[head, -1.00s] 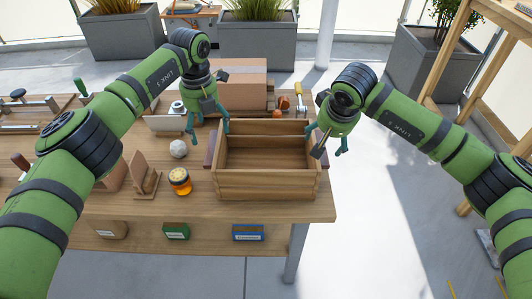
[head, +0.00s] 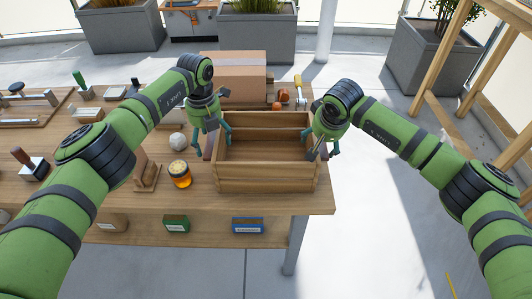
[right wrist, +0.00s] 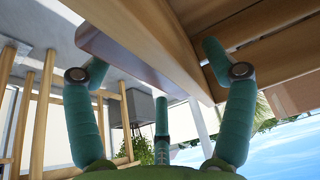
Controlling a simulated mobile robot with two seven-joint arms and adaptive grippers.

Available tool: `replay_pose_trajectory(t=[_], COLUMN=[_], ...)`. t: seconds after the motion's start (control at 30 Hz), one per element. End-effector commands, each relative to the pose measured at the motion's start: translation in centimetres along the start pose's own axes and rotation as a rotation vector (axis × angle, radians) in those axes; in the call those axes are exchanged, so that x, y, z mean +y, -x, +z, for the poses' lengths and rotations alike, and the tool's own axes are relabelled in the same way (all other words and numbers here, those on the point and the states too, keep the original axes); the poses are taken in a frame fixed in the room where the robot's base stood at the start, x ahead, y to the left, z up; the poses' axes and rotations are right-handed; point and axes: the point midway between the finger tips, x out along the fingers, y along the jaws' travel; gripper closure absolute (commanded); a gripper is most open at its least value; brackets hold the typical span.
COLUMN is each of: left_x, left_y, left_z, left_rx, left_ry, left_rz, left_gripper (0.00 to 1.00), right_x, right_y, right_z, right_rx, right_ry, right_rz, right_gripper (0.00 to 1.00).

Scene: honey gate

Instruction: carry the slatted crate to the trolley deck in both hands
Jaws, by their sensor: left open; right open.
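The slatted wooden crate (head: 267,185) stands upright on the wooden table and looks empty inside. My left gripper (head: 212,143) is open at the crate's left end, by a dark end handle mostly hidden behind it. My right gripper (head: 321,152) is open at the crate's right end. In the right wrist view, the crate's dark reddish handle (right wrist: 135,45) lies ahead of and partly between the spread fingers of the right gripper (right wrist: 158,62). I cannot tell whether either gripper touches the crate. I cannot make out a trolley deck.
An amber jar (head: 180,175) and a pale round lump (head: 178,142) stand left of the crate. A cardboard box (head: 233,75) is behind it. Several tools lie on the table (head: 120,192). A wooden frame (head: 470,65) stands at right; open floor (head: 365,230) lies right of the table.

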Motion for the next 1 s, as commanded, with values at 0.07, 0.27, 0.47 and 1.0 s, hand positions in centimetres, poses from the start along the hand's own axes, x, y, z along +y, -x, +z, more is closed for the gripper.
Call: replay_pose_trajectory(t=[0.07,0.27,0.47,1.0], left_x=[0.0,0.0,0.0,-0.1], left_y=[0.0,0.0,0.0,2.1], left_z=[0.0,0.0,0.0,0.1], left_rx=[0.0,0.0,0.001,-0.003], left_ry=[0.0,0.0,0.0,-0.001], left_rz=[0.0,0.0,0.0,0.0], left_gripper=[0.17,0.69,1.0,1.0], right_x=[0.0,0.0,0.0,-0.1], right_y=[0.0,0.0,0.0,2.0], right_z=[0.0,0.0,0.0,-0.9], right_rx=[0.0,-0.001,-0.001,0.005], right_ry=[0.0,0.0,0.001,0.001], right_rz=[0.0,0.0,0.0,-0.002], right_gripper=[0.17,0.69,1.0,1.0])
